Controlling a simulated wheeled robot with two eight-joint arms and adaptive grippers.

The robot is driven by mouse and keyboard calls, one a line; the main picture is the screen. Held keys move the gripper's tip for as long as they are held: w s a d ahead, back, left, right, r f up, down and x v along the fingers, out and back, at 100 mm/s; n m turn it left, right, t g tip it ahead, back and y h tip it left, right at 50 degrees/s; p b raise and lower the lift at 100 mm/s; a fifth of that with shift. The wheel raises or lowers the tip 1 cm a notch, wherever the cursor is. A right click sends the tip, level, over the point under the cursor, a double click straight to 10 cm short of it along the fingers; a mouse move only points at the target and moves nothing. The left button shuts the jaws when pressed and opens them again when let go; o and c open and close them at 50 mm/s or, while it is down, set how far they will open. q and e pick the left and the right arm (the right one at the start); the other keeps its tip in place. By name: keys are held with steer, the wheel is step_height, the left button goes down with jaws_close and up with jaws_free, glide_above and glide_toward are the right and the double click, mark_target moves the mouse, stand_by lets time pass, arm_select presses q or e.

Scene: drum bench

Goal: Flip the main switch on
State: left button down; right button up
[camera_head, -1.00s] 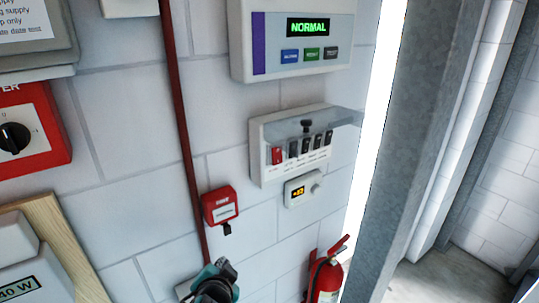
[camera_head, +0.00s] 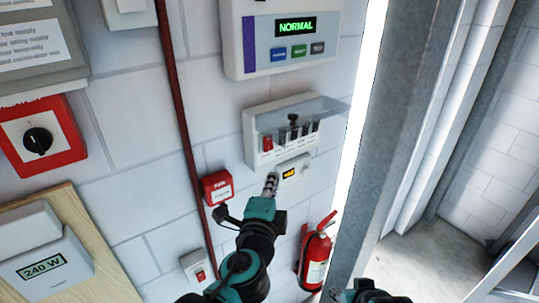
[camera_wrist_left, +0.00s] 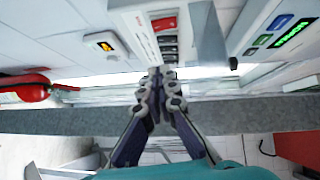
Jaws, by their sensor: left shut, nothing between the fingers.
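A white breaker box (camera_head: 252,150) hangs on the wall with a clear cover (camera_head: 318,108) tilted up. A red switch (camera_head: 267,143) is at the left of its row, beside several black ones; its on or off position is too small to tell. The red switch also shows in the left wrist view (camera_wrist_left: 164,23). My left gripper (camera_head: 271,183) is shut and empty, just below the box, apart from the red switch. In the left wrist view, its closed fingertips (camera_wrist_left: 160,73) point toward the box's lower edge.
A small thermostat (camera_head: 293,170) is close to the left fingertips. A red call point (camera_head: 217,187) is left of them. A fire extinguisher (camera_head: 316,255) hangs lower right. A panel reading NORMAL (camera_head: 285,40) is above. A red rotary switch (camera_head: 38,140) is far left.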

arm_select(q)
glide_toward(271, 149)
steer(key=w+d, duration=0.3)
steer(key=d, duration=0.1)
steer(key=w+a, duration=0.1)
steer(key=w+a+p, duration=0.1)
steer(key=w, duration=0.1)
steer(key=shift+a+f, duration=0.2)
steer(key=shift+a, duration=0.2)
steer(key=shift+d, duration=0.1)
steer(key=shift+w+a+f, duration=0.15)
steer(key=shift+w+a, duration=0.1)
